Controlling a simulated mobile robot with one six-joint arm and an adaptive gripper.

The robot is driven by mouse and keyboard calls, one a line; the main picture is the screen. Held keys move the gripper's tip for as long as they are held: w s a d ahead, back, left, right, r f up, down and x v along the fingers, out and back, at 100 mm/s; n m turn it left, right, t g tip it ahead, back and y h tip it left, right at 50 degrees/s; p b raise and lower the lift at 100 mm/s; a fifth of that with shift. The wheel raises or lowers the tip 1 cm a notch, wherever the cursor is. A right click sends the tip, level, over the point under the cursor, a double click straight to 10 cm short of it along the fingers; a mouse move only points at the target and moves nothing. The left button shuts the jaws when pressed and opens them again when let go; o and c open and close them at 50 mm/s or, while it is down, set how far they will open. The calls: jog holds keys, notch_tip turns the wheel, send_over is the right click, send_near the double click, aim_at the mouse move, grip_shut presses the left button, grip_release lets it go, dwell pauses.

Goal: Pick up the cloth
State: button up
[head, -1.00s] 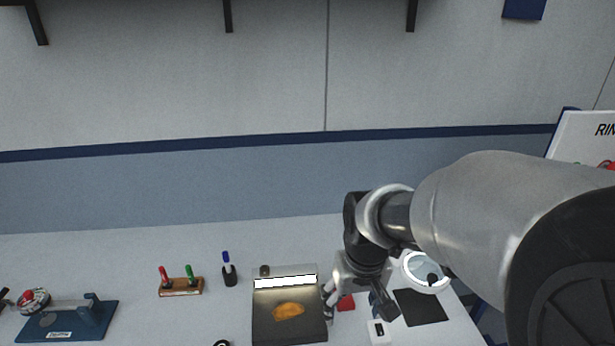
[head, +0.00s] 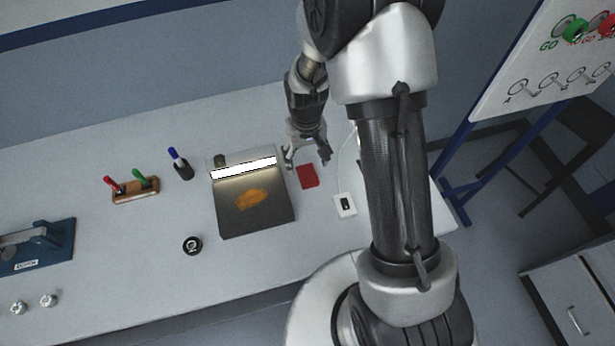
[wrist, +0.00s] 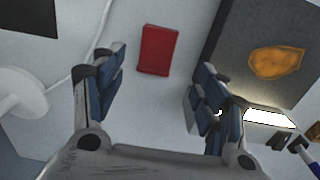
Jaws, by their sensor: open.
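A flat red rectangle, which looks like the folded cloth (head: 308,177), lies on the white bench just right of the dark lit stand. In the wrist view the cloth (wrist: 158,50) shows whole, beyond and between the two fingers. My gripper (head: 307,160) is open and empty, its fingers spread apart, at the far side of the cloth in the head view. The open fingers also show in the wrist view (wrist: 160,78). The gap between fingertips and cloth is hard to judge.
The dark stand (head: 256,217) with a bright lamp bar bears an orange part (head: 252,199), close left of the cloth. A small white box (head: 345,205) and a cable lie to its right. A pen cup (head: 180,165) and marker rack (head: 135,194) stand left.

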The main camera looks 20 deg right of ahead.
aim_at(308, 176)
notch_tip(308, 176, down, 2)
jog(key=shift+f, duration=0.1)
jog(key=f+b, duration=0.1)
jog(key=f, duration=0.1)
jog(key=f+b, duration=0.1)
jog(key=f, duration=0.2)
jog(key=shift+s+d, duration=0.2)
jog(key=c, duration=1)
jog(key=shift+r, duration=0.1)
jog(key=shift+c, duration=0.2)
notch_tip(308, 176, up, 20)
jog(key=p, duration=0.5)
